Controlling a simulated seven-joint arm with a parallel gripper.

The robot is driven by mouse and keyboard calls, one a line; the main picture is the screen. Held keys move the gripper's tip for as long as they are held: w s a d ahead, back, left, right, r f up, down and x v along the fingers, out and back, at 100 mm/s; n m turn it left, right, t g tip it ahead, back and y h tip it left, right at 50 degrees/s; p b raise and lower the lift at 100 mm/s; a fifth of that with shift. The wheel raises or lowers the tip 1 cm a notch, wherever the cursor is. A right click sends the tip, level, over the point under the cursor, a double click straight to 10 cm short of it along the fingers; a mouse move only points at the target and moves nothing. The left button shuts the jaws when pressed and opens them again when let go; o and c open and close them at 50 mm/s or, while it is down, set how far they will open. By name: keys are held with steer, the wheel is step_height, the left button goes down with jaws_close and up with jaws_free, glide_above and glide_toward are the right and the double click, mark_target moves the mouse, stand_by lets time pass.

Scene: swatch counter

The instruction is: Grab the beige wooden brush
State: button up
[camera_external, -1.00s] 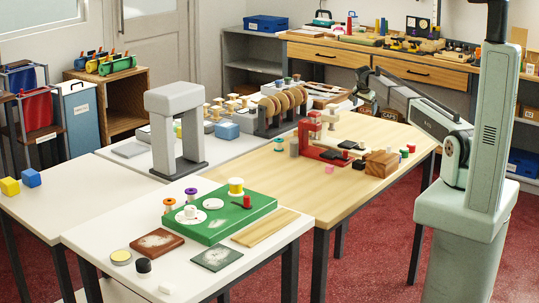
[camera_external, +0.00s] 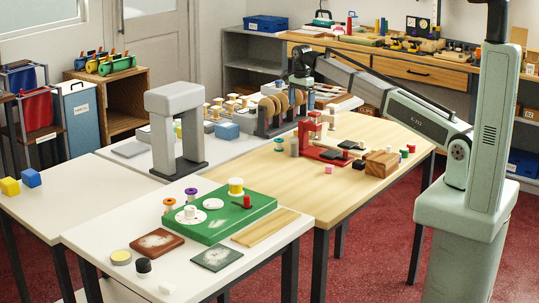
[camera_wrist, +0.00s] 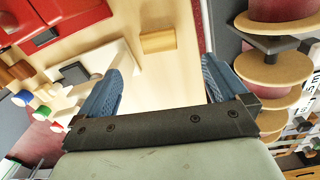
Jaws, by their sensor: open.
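A small tan block-like thing (camera_wrist: 157,41) lies on the pale surface in the wrist view, beyond and between my fingertips. I cannot tell for sure whether it is the beige wooden brush, and no bristles show. My gripper (camera_wrist: 165,72) is open with nothing between its blue fingers, and is apart from the block. In the external view the dark end of my arm (camera_external: 301,72) is above the far side of the tables, near the row of wooden discs (camera_external: 282,106); its fingers are too small to make out there.
A red stand (camera_external: 312,135) is on the wooden table (camera_external: 262,178), with a brown wooden block (camera_external: 381,163) to its right. In the wrist view, large discs (camera_wrist: 272,72) rise close to the right finger, and a red base (camera_wrist: 55,25) is at upper left.

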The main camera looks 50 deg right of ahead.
step_height(320, 180, down, 8)
steer(key=shift+r, duration=0.1)
steer(key=shift+s+d+f, duration=0.15)
steer(key=shift+f, duration=1.2)
steer(key=shift+s+d+f, duration=0.1)
steer(key=shift+f, duration=1.25)
steer(key=c, duration=1.1)
